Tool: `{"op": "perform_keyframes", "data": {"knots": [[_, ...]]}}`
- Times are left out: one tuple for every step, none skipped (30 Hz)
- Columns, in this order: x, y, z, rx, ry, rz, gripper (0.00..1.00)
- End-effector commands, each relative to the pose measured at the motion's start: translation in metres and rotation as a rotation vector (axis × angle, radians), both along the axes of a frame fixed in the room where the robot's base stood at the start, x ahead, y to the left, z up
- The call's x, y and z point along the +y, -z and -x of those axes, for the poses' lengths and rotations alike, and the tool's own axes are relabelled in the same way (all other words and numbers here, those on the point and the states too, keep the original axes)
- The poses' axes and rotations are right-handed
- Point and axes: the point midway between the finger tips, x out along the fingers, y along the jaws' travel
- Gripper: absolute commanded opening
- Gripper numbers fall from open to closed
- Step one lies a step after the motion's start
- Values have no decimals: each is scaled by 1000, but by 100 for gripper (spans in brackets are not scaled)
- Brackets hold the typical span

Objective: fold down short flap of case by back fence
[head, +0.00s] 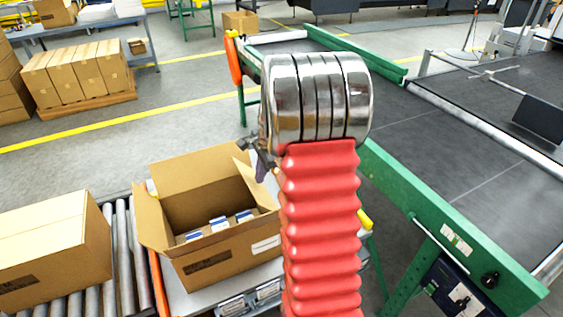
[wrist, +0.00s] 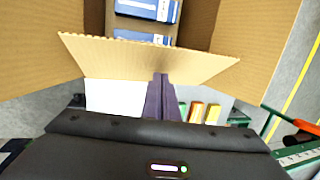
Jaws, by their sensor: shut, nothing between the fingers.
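The open brown case (head: 222,258) stands on the bench with its flaps up and several blue-and-white packs (head: 218,224) inside. A short flap (head: 246,182) stands tilted up at its right end, partly behind my arm. In the head view my gripper (head: 262,168) is mostly hidden at that end. I cannot make out a back fence.
A closed carton (head: 55,250) sits on the rollers (head: 128,255) at left. A green-framed conveyor (head: 450,215) runs along the right. Stacked cartons (head: 80,75) stand on a pallet at the back left. The floor behind the case is clear.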

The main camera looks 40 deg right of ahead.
Motion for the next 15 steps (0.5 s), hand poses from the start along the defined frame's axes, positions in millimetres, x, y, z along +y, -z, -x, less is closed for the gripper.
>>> {"op": "perform_keyframes", "data": {"knots": [[3,1,-1,1,-1,-1,0],[5,2,-1,1,-2,-1,0],[7,3,-2,1,-2,-1,0],[10,4,-3,1,-2,0,0],[12,5,-4,1,-2,0,0],[15,6,-4,1,-2,-1,0],[17,7,-5,1,-2,-1,0],[19,8,-6,1,-2,-1,0],[21,9,-6,1,-2,-1,0],[22,9,-7,1,-1,-1,0],[23,9,-7,1,-1,0,0],[23,10,-7,0,-1,0,0],[23,10,-7,0,-1,0,0],[23,10,-7,0,-1,0,0],[23,9,-7,0,-1,0,0]]}}
